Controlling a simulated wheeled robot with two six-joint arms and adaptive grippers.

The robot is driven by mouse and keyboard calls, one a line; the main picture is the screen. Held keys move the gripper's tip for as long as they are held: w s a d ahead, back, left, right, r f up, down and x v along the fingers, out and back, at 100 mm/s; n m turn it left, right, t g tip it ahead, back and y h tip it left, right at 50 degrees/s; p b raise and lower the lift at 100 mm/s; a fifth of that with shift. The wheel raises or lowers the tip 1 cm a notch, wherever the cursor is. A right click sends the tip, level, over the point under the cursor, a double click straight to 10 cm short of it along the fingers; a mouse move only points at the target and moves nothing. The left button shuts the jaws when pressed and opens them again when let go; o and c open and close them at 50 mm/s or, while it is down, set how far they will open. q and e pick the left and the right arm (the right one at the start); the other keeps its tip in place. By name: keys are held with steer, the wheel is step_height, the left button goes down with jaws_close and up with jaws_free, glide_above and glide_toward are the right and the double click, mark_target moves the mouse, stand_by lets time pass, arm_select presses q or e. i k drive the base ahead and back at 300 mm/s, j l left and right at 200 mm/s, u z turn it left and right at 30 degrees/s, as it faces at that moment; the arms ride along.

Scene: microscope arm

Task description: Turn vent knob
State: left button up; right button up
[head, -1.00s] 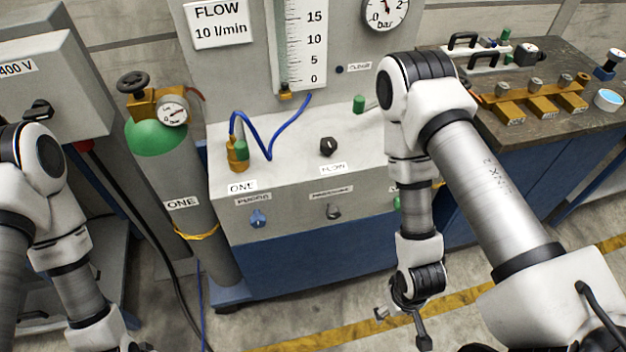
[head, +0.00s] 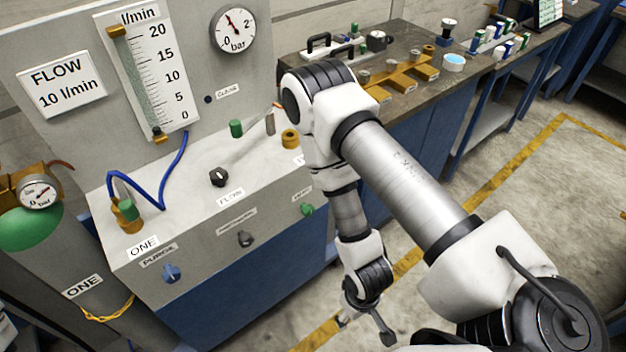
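The grey flow panel box (head: 225,265) carries a row of small knobs on its front: a blue one (head: 171,273) under a PURGE label, a dark grey one (head: 244,239), and a green one (head: 306,209) at the right end. The label by the green knob is too small to read and partly covered, so I cannot confirm which knob is the vent. My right gripper (head: 367,325) hangs low over the floor, right of and below the green knob, with its fingers spread and nothing between them. My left gripper is out of view.
A black FLOW knob (head: 219,177) and blue hose (head: 165,195) are on the box top, below a flow tube (head: 150,75) and round gauge (head: 233,30). A green-topped cylinder (head: 28,228) stands left.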

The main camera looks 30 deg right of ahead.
mark_target(308, 210)
steer(key=z, duration=1)
